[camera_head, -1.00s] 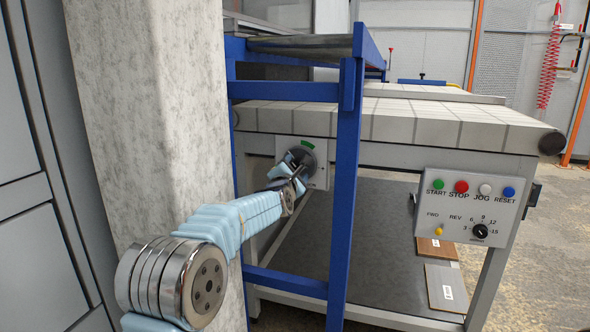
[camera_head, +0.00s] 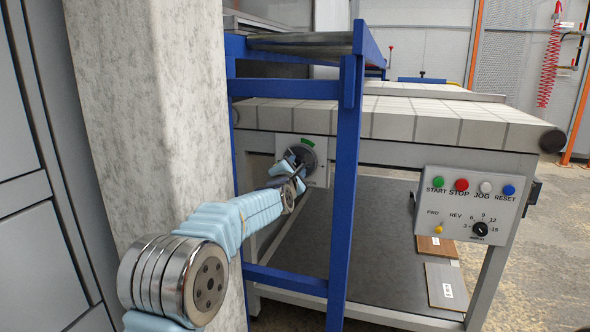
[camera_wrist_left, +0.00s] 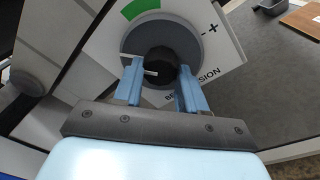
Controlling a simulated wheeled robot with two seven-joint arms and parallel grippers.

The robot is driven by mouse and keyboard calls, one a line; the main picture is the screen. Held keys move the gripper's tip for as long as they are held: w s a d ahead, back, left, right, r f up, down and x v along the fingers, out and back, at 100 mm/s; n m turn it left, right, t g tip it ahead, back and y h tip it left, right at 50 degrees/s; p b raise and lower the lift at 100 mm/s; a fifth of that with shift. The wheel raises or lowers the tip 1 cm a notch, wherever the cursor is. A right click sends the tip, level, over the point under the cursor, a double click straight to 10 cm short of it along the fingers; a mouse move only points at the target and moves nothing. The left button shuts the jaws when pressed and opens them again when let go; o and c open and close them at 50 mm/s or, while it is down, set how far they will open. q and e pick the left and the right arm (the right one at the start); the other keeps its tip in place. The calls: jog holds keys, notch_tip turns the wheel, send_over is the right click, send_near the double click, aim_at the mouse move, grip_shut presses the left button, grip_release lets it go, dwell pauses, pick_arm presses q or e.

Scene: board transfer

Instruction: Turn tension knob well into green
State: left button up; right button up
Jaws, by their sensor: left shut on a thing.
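The tension knob (camera_wrist_left: 162,70) is a dark round knob on a grey dial, on a pale plate marked with minus, plus and partly covered lettering. A green band (camera_wrist_left: 138,9) lies at the dial's upper edge in the left wrist view. The dial (camera_head: 307,152) also shows on the machine's side in the head view, partly covered by my gripper. My left gripper (camera_wrist_left: 157,92) has its two blue fingers on either side of the knob, shut on it. A short white mark shows on the knob, but its exact pointing is hard to tell. My right gripper is out of view.
A blue frame post (camera_head: 345,190) stands just right of the dial. A concrete pillar (camera_head: 150,110) stands close behind my left arm. A control panel (camera_head: 468,210) with coloured buttons is at the right. Boards (camera_head: 446,287) lie on the lower shelf.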

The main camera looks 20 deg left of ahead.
pick_arm(q)
jog(key=m+b, duration=0.2)
jog(key=m, duration=0.4)
jog(key=shift+f+t+b, duration=0.15)
jog(key=shift+t+b, duration=0.15)
jog(key=shift+b, duration=0.05)
jog(key=m+h+b, duration=0.1)
jog(key=m, duration=0.5)
jog(key=shift+b, duration=0.3)
jog(key=o, duration=1.1)
jog(key=shift+c, duration=0.2)
jog(key=shift+a, duration=0.1)
